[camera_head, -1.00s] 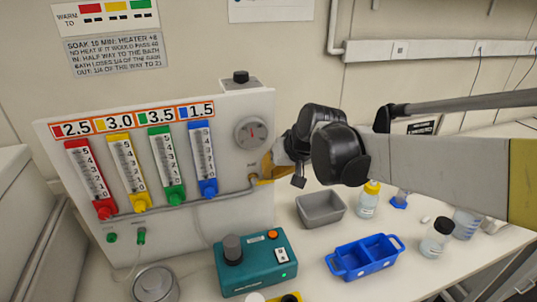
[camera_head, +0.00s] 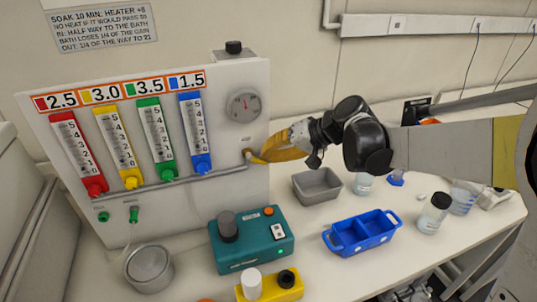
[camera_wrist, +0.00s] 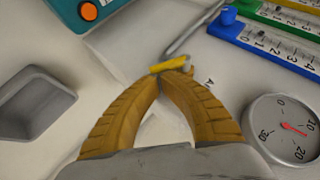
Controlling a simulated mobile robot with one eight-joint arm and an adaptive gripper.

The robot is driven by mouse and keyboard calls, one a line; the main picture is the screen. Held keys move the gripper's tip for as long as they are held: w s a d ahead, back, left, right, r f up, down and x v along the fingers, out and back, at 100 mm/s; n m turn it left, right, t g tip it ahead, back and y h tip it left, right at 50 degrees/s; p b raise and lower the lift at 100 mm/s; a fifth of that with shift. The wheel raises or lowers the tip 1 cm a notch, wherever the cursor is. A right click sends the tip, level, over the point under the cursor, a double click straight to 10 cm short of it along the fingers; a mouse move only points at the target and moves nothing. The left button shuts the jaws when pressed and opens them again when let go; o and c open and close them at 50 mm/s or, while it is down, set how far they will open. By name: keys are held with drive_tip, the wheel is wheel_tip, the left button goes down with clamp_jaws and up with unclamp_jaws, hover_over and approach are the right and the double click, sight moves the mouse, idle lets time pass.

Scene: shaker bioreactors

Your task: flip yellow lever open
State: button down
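The yellow lever (camera_wrist: 168,65) is on a thin metal pipe at the panel's port. In the wrist view it lies crosswise at my fingertips. In the head view the lever (camera_head: 254,158) is at the lower right of the white panel, largely covered by my fingers. My gripper (camera_wrist: 161,77) has its two ochre fingers brought together at the tips, right at the lever. The tips seem to touch it, but I see no clear grip around it. In the head view my gripper (camera_head: 262,158) reaches in from the right.
The panel (camera_head: 228,105) carries coloured flow gauges and a round dial (camera_head: 243,104). Below stand a teal device (camera_head: 255,255), a grey bin (camera_head: 318,188), a blue tray (camera_head: 362,235) and a metal pot (camera_head: 149,268). Several bottles stand at the right.

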sight(265, 164)
drive_tip(key=shift+a+f+m+y+b, duration=0.1)
drive_tip(key=shift+f+m+y+b, duration=0.65)
drive_tip(key=shift+y+b, duration=0.75)
drive_tip(key=shift+s+a+f+m+y+b, duration=0.15)
drive_tip(key=shift+f+m+y+b, duration=0.15)
drive_tip(key=shift+y+b, duration=0.35)
drive_tip(key=shift+w+a+f+m+y+b, duration=0.15)
drive_tip(key=shift+f+y+b, duration=0.3)
drive_tip(key=shift+b, duration=0.3)
drive_tip(key=shift+s+a+f+y+b, duration=0.15)
drive_tip(key=shift+y+b, duration=0.15)
drive_tip(key=shift+y, duration=0.2)
drive_tip(key=shift+a, duration=0.1)
drive_tip(key=shift+a+f+b, duration=0.15)
drive_tip(key=shift+b, duration=0.2)
